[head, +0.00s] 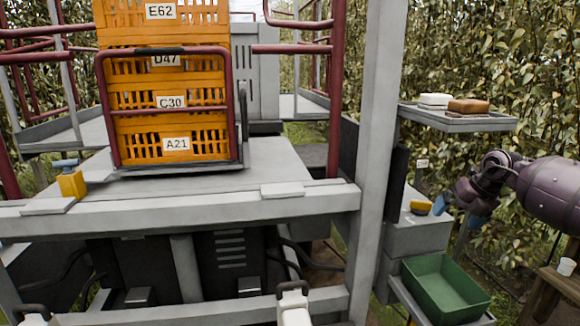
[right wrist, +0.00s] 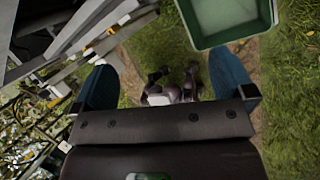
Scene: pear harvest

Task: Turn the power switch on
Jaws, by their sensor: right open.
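I cannot tell for sure which part is the power switch. A small yellow and dark knob-like piece (head: 420,207) sits on top of a grey box (head: 418,236) beside the post at the right. A small white label (head: 421,163) stands behind it, too small to read. My right gripper (head: 458,211) is just right of the yellow piece, its blue fingertips apart and nothing between them. My left gripper is not in view.
A green bin (head: 445,289) stands below the grey box and also shows in the right wrist view (right wrist: 235,42). A shelf (head: 460,123) with a white and a brown block is above. Stacked orange crates (head: 165,95) stand on the platform. A grey post (head: 380,130) rises left of the box.

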